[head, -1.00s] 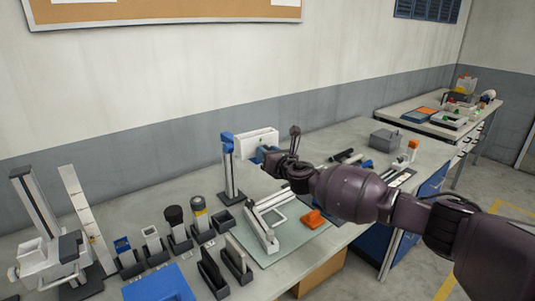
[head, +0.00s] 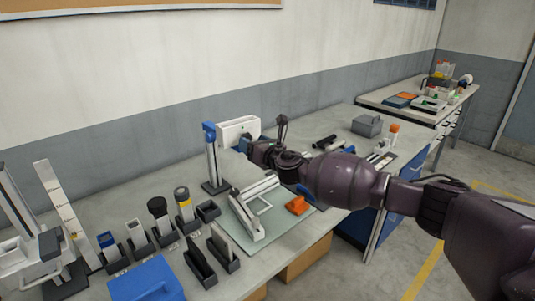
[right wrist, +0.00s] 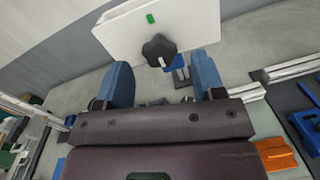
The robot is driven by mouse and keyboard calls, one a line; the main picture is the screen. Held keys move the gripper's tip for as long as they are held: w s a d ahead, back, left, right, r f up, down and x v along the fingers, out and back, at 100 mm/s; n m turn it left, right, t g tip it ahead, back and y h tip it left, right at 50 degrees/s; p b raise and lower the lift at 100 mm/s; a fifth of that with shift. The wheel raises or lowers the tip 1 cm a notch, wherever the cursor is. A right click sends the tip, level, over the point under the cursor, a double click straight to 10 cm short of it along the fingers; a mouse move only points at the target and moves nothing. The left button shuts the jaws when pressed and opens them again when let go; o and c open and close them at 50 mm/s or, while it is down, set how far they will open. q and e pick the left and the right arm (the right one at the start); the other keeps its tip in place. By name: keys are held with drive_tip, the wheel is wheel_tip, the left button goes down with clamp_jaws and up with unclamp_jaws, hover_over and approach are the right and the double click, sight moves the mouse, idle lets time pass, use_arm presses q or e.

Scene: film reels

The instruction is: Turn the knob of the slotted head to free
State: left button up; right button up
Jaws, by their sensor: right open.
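The slotted head is a white box-like block (head: 236,127) behind the bench's green mat in the head view. In the right wrist view its white face (right wrist: 118,32) carries a black lobed knob (right wrist: 159,48) and a small green mark (right wrist: 150,18). My right gripper (right wrist: 163,68) is open, its two blue fingers apart on either side below the knob, with nothing between them. In the head view my right gripper (head: 246,146) is in front of the block and partly covers it; the knob is hidden there. My left gripper is not in view.
A blue-topped post (head: 212,155) stands just left of the block. A white frame fixture (head: 258,210) and an orange block (head: 297,205) are on the green mat below my right arm. Several dark holders and a blue box (head: 148,282) occupy the left front.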

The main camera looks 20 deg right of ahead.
drive_tip(key=v, duration=0.8)
drive_tip(key=shift+s+b, duration=0.35)
drive_tip(key=shift+d, duration=0.1)
drive_tip(key=s+a+m+y, duration=0.2)
drive_tip(key=a+m, duration=0.3)
drive_tip(key=m, duration=0.6)
drive_tip(key=s+a+f+m+g, duration=0.2)
drive_tip(key=s+f+m, duration=0.5)
drive_tip(key=f+m, duration=0.3)
drive_tip(key=s+d+f+m+g+h+b, duration=0.1)
drive_tip(key=s+d+f+m+g+h, duration=0.1)
drive_tip(key=s+f+m, duration=0.5)
drive_tip(key=s+d+f+m+g+h+b, duration=0.1)
drive_tip(key=s+d+f+m+h, duration=0.3)
drive_tip(key=s+f, duration=1.2)
drive_tip(key=s+d+m, duration=0.2)
drive_tip(key=s+m, duration=0.2)
drive_tip(key=s, duration=0.1)
drive_tip(key=shift+d+f+g+h, duration=0.2)
drive_tip(key=shift+d+g+h, duration=0.05)
drive_tip(key=shift+g+h, duration=0.15)
